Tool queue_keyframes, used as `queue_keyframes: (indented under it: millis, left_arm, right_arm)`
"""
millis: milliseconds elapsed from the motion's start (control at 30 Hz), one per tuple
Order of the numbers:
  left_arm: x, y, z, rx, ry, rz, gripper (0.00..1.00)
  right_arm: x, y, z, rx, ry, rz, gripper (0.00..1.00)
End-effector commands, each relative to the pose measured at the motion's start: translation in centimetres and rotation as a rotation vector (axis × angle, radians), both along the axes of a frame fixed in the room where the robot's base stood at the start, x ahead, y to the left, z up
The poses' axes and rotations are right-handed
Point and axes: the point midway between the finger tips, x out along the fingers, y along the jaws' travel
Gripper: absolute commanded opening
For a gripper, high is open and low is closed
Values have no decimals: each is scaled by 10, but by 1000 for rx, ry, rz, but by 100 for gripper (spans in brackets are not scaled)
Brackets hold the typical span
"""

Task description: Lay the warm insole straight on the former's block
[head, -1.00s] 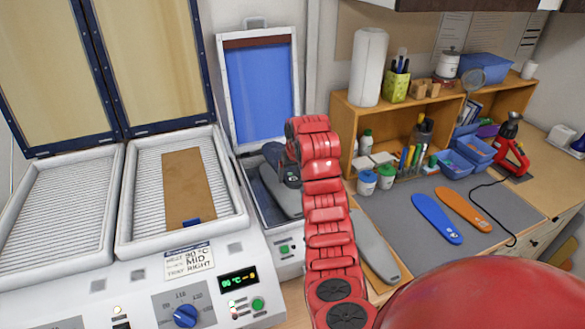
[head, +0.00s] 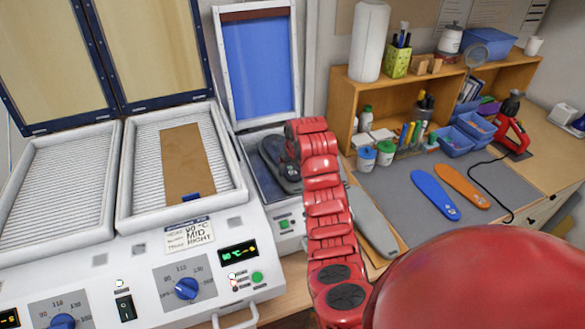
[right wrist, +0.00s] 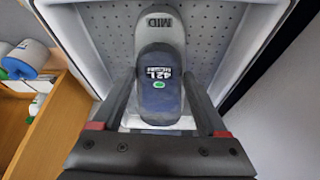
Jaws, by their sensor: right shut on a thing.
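The former (head: 320,180) stands open beside the heater. In the right wrist view, its grey block marked MID (right wrist: 160,22) sits on a perforated bed. The dark blue-grey insole (right wrist: 160,82), marked 42 L, is over the block, lined up with its length, leaving the block's MID end bare. Whether it touches the block I cannot tell. My right gripper (right wrist: 160,95) is shut on the insole, one finger along each side. In the head view, the insole (head: 270,152) shows partly, with my right arm in front. My left gripper is out of view.
The former's lid with a blue sheet (head: 258,70) stands raised behind. The two-bay heater (head: 236,190) is at left, lids up, a brown sheet (head: 185,160) in its right bay. Blue and orange insoles (head: 434,193) lie on a grey mat. A grey form (head: 375,222) lies right of my arm.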

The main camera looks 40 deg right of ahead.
Motion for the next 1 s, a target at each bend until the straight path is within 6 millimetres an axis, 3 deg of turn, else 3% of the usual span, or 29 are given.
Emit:
queue_keyframes:
  millis: [1000]
  left_arm:
    - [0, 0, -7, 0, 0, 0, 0]
  right_arm:
    - [0, 0, -10, 0, 0, 0, 11]
